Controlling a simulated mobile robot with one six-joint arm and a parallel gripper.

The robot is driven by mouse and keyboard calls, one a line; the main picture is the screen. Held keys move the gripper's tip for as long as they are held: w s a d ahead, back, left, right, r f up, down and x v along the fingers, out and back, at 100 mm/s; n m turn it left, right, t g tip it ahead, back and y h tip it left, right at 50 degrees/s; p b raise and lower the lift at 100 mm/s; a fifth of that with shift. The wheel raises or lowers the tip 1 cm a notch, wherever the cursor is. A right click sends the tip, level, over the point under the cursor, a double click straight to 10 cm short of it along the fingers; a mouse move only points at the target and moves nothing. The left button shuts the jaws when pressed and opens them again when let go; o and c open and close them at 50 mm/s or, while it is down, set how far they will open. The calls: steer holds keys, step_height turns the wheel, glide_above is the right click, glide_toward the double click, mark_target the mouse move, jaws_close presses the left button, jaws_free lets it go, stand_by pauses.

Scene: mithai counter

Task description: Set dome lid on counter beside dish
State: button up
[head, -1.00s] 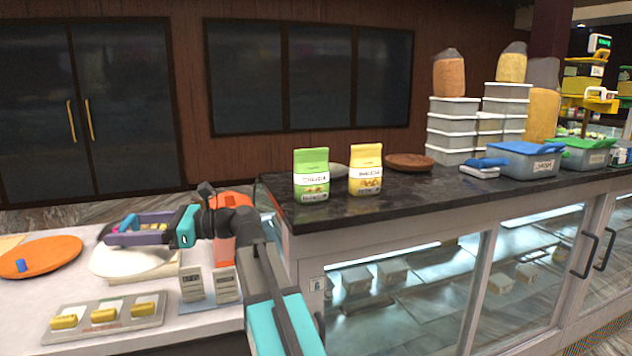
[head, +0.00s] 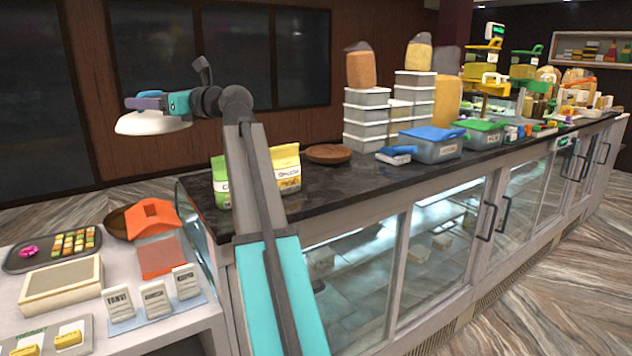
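The white dome lid (head: 152,124) hangs in the air under my gripper (head: 142,102), at the upper left of the head view, with its underside facing down. My gripper is shut on its top; the fingers hide the knob or handle there. A cream rectangular block or dish (head: 62,286) is on the white table below, uncovered and apart from the lid. The dark stone counter (head: 350,187) stands to the right; the lid is left of it.
A green packet (head: 221,182) and a yellow packet (head: 288,168) stand on the counter near its left end, partly behind my arm. Behind are a brown round board (head: 328,153), stacked tubs (head: 366,122) and a blue-lidded box (head: 433,147). A sweets tray (head: 50,250) and label cards (head: 155,299) crowd the table.

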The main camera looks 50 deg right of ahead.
steer(key=s+d+r+m+h+p, duration=0.2)
steer(key=s+d+r+m+h, duration=0.3)
steer(key=d+r, duration=0.75)
steer(key=s+d+r+m+h+p, duration=0.25)
steer(key=s+d+r+h, duration=0.4)
steer(key=d+r, duration=0.6)
steer(key=s+d+f+m+g+h+b, duration=0.1)
steer(key=s+d+f+h+b, duration=0.1)
steer(key=s+d+f, duration=0.4)
steer(key=s+d+f+m+g+h+b, duration=0.1)
steer(key=s+d+f, duration=0.5)
steer(key=f, duration=1.1)
steer(key=s+d+f+m+g+h+b, duration=0.1)
steer(key=s+d+f+m+h+b, duration=0.1)
steer(key=s+d+f, duration=0.4)
step_height(320, 180, down, 6)
steer(key=shift+s+r+g+h+b, duration=0.1)
steer(key=shift+s+g+h+b, duration=0.25)
steer(key=shift+s+h, duration=0.2)
steer(key=shift+w+m, duration=0.1)
steer(key=shift+m, duration=0.15)
step_height(320, 180, down, 6)
steer(key=shift+f+p, duration=0.3)
steer(key=shift+f, duration=1.65)
steer(key=shift+f, duration=0.1)
